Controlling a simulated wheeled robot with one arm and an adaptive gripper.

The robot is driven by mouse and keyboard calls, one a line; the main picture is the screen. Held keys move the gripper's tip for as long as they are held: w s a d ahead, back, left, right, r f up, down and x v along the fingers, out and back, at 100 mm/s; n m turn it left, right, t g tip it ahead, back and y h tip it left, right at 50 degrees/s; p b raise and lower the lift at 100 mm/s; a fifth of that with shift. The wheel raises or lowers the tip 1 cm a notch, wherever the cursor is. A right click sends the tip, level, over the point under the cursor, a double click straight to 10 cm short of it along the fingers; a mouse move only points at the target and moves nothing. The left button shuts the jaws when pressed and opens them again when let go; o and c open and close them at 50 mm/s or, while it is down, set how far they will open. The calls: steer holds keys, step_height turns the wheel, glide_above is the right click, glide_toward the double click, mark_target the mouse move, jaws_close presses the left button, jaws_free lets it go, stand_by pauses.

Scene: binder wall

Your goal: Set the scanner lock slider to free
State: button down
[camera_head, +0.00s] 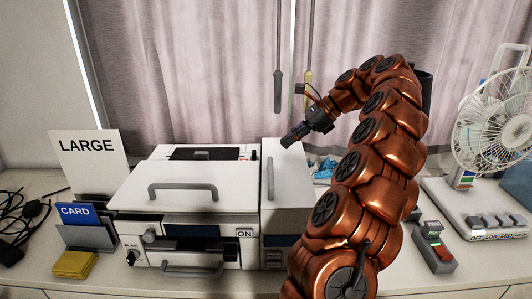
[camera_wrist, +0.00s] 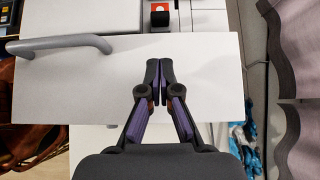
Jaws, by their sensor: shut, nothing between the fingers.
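The scanner (camera_head: 190,187) is a white machine with a grey-handled lid, left of centre in the head view. A small black slider (camera_head: 253,155) sits at the back right of its top. It seems to be the black block at the top of the wrist view (camera_wrist: 160,18), beside an orange-red mark. Its setting is not legible. My gripper (camera_head: 286,142) is shut and empty above the narrow white cabinet right of the scanner. In the wrist view the closed fingertips (camera_wrist: 159,62) point toward the slider, apart from it.
The narrow cabinet (camera_head: 288,160) has a grey handle (camera_wrist: 60,43) on its top. A LARGE sign (camera_head: 90,155) and a blue CARD holder (camera_head: 77,213) stand left. A fan (camera_head: 492,125) stands right. Curtains hang behind, with two hanging rods (camera_head: 278,90).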

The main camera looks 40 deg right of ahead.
mark_target(253, 152)
steer(key=x, duration=0.3)
steer(key=shift+a+f+b, duration=0.1)
steer(key=shift+b, duration=0.3)
steer(key=shift+w+a+p, duration=0.2)
steer(key=shift+a+p, duration=0.05)
steer(key=shift+p, duration=0.05)
steer(key=shift+w+a+p, duration=0.45)
steer(key=shift+w+a, duration=0.6)
steer(key=shift+a, duration=0.25)
steer(key=shift+w+a+p, duration=0.4)
steer(key=shift+w+a, duration=0.15)
steer(key=shift+a, duration=0.2)
steer(key=shift+w+a+p, duration=0.35)
steer(key=shift+w+a, duration=0.25)
steer(key=shift+a, duration=0.15)
steer(key=shift+d, duration=0.1)
